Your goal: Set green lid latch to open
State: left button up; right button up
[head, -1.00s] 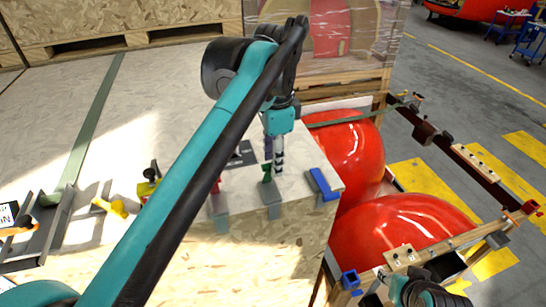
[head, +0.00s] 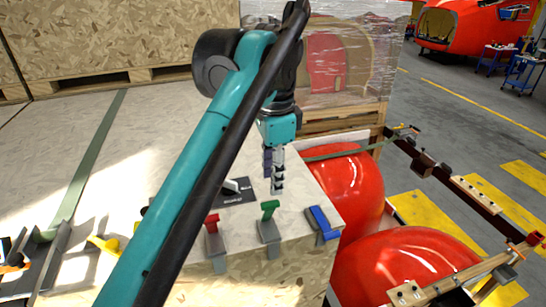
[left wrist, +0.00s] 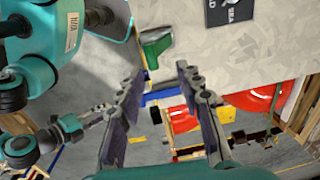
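The green latch (head: 269,211) stands at the front edge of the lid, its handle raised above a grey base, between a red latch (head: 212,224) and a blue latch (head: 322,222). My left gripper (head: 273,182) points down just above and behind the green latch in the head view. In the left wrist view its two fingers (left wrist: 160,88) are apart with nothing between them. The green handle (left wrist: 155,45) lies beyond the fingertips, apparently untouched. My right gripper is outside the head view; teal and grey arm parts show at left in the left wrist view, with no clear fingertips.
A dark printed plate (head: 237,191) lies on the lid behind the latches. Large red domes (head: 405,262) fill the space right of the box. A wrapped crate (head: 345,65) stands behind. A yellow handle (head: 103,246) is at left.

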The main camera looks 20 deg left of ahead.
pick_arm(q)
notch_tip(320, 180, up, 6)
jog(key=shift+s+d+f, duration=0.1)
jog(key=shift+s+f, duration=0.05)
jog(key=shift+f, duration=0.1)
